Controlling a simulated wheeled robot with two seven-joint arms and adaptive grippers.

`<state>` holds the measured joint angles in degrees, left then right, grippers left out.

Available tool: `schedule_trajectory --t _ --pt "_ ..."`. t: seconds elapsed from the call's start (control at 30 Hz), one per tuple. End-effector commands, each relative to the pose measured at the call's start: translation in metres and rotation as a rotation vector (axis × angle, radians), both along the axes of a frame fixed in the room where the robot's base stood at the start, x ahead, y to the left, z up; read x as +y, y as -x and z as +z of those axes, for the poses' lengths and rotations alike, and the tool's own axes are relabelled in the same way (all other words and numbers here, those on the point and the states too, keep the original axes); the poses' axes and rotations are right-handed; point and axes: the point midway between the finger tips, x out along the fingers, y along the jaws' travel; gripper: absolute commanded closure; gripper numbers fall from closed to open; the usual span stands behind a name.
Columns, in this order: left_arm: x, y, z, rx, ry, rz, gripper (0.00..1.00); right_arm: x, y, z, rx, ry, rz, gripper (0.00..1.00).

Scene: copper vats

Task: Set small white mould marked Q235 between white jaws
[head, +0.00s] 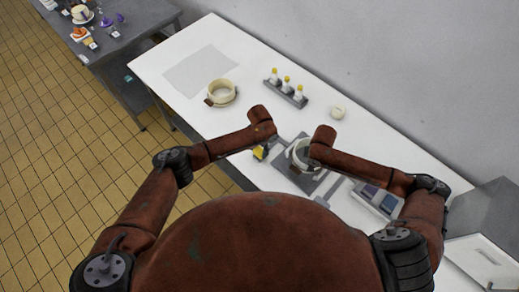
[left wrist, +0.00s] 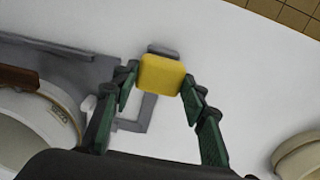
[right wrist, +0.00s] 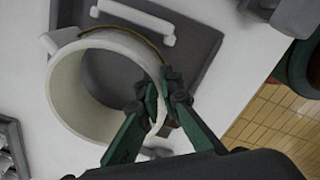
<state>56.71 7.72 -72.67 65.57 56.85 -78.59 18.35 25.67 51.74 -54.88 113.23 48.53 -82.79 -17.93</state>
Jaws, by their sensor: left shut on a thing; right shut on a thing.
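The small white mould, an open ring (head: 303,155), stands at the grey plate (right wrist: 200,48) on the white table. It also shows in the right wrist view (right wrist: 62,90) and at the left of the left wrist view (left wrist: 40,118), with a label too small to read. My right gripper (right wrist: 160,85) is shut on its wall. A white jaw bar (right wrist: 130,20) lies beyond the mould on the plate; the other jaw is not clearly visible. My left gripper (left wrist: 160,82) is shut on a yellow block (left wrist: 160,73) at a grey bracket (left wrist: 148,110). I cannot tell whether the mould touches the jaws.
A larger cream ring (head: 221,92) stands at the table's left, near a grey sheet (head: 200,70). A rack of yellow-capped bottles (head: 286,89) and a small white round piece (head: 338,112) stand behind. Grey trays (head: 378,200) lie to the right.

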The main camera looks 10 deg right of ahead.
Motion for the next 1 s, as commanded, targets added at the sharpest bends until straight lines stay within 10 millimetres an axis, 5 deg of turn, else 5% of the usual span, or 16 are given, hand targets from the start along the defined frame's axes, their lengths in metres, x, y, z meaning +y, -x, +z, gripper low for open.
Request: schedule_trajectory --t 0.93,1.0 --pt "0.002 0.002 -0.003 0.005 -0.004 0.002 0.84 0.000 -0.001 -0.017 -0.002 -0.001 0.000 1.00" --pt "0.002 0.002 -0.003 0.005 -0.004 0.002 0.84 0.000 -0.001 -0.017 -0.002 0.000 0.001 0.91"
